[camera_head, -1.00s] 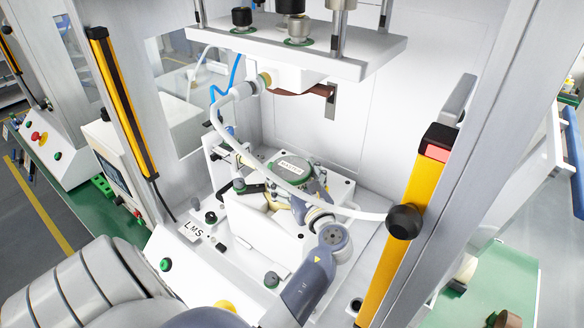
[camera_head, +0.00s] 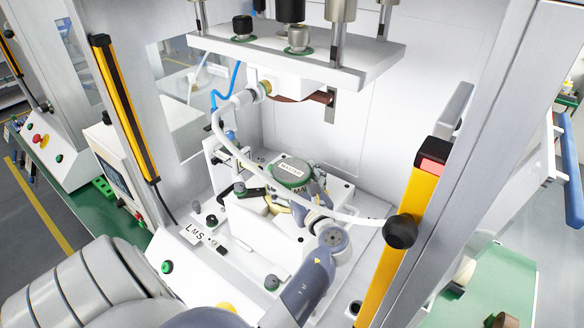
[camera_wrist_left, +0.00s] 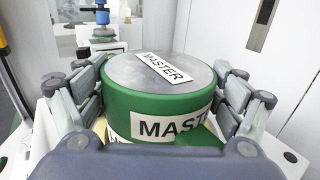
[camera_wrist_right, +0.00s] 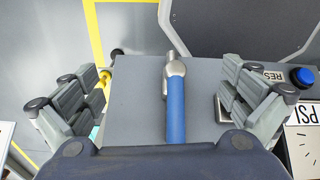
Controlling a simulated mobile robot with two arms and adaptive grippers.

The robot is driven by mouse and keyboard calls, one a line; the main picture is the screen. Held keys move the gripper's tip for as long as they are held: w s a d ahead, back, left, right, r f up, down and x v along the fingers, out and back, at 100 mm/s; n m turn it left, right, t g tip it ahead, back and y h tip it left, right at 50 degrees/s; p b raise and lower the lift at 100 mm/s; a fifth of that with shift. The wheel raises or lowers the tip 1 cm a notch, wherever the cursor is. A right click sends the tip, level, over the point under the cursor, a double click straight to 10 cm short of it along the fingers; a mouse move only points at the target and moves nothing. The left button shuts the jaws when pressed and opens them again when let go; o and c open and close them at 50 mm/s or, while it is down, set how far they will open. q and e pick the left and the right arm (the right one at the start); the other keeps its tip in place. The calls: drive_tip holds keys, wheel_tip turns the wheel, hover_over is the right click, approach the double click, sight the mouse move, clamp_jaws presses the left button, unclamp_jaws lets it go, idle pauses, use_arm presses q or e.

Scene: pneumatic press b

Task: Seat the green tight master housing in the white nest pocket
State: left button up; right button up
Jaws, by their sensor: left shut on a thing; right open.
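The green master housing (camera_head: 291,174) is a round green body with a grey metal top and white MASTER labels. My left gripper (camera_head: 303,190) is shut on it, and the left wrist view shows the housing (camera_wrist_left: 158,98) with a finger on each side. The housing is over the white nest plate (camera_head: 341,191) in the press. The pocket itself is hidden under the housing and gripper, so I cannot tell whether they touch. My right gripper (camera_wrist_right: 165,100) is open, with no thing held between its fingers; it is out of the head view.
The press's upper plate (camera_head: 300,55) hangs above the nest. A white hose (camera_head: 260,178) arcs in front of the housing. Yellow-black light curtain posts (camera_head: 400,225) flank the opening. In the right wrist view, a blue-handled tool (camera_wrist_right: 175,100) lies over a grey surface near a blue button (camera_wrist_right: 303,76).

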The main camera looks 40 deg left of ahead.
use_arm(q)
drive_tip(key=shift+r+p, duration=0.25)
drive_tip(key=shift+p, duration=0.5)
idle(1.7)
drive_tip(key=shift+f+b, duration=0.55)
drive_tip(key=shift+f, duration=0.4)
drive_tip(key=o, duration=1.4)
drive_tip(key=shift+s, duration=0.1)
